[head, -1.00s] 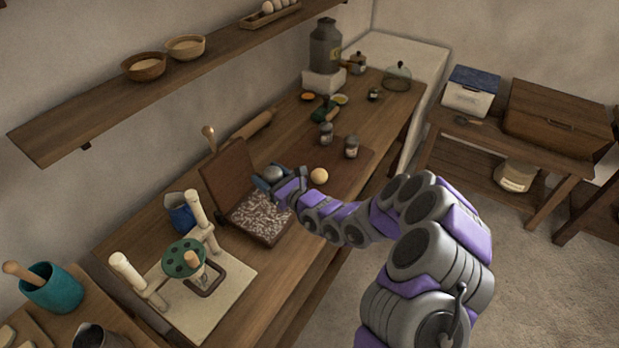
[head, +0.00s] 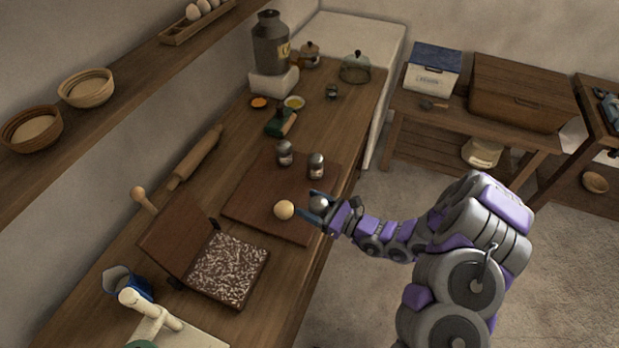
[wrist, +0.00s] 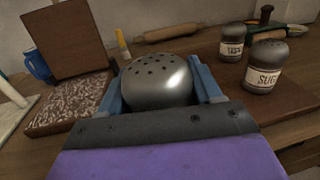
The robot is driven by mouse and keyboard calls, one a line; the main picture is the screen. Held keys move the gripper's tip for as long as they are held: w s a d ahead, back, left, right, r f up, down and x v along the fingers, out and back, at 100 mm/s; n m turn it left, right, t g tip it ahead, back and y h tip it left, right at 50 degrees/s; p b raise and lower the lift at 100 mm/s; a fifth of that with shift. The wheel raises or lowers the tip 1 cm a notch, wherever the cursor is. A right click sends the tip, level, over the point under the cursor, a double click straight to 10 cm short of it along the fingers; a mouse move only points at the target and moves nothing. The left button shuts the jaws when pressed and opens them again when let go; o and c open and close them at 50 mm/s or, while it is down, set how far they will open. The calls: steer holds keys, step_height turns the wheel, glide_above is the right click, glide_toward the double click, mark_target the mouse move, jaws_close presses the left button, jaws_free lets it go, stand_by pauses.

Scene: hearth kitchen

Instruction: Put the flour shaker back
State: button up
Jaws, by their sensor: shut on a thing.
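My gripper (head: 319,208) is shut on the flour shaker (wrist: 158,80), a metal shaker with a domed, holed top. The shaker (head: 321,200) is held upright near the front right edge of a dark wooden board (head: 256,213). My blue fingers clasp it on both sides in the wrist view; its label and lower body are hidden. In the wrist view the nearer shaker's label (wrist: 266,78) starts with "SUG".
A dough ball (head: 284,210) lies on the board just left of my gripper. A rolling pin (head: 197,155) lies along the wall side. The board between ball and shakers is clear.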

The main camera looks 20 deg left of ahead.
steer(key=w+a, duration=0.2)
steer(key=w, duration=0.1)
steer(key=w+a+f+b, duration=0.1)
steer(key=w+a, duration=0.2)
steer(key=w, duration=0.1)
steer(key=w+a, duration=0.2)
steer(key=w, duration=0.1)
steer(key=shift+w+a+f+b, duration=0.2)
steer(key=shift+w+f+b, duration=0.1)
steer(key=shift+w, duration=0.05)
steer(key=shift+w+d+r, duration=0.1)
steer(key=shift+w, duration=0.4)
step_height(320, 180, down, 3)
steer(key=shift+d+r+b, duration=0.1)
steer(key=shift+b, duration=0.35)
steer(key=shift+f, duration=0.4)
steer(key=shift+a, duration=0.35)
steer(key=o, duration=0.9)
steer(key=shift+c, duration=0.2)
steer(key=shift+s+d+r, duration=0.1)
steer(key=shift+d, duration=0.55)
steer(key=p+v, duration=0.1)
steer(key=v, duration=1)
steer(key=shift+s+p, duration=0.1)
steer(key=shift+p, duration=0.25)
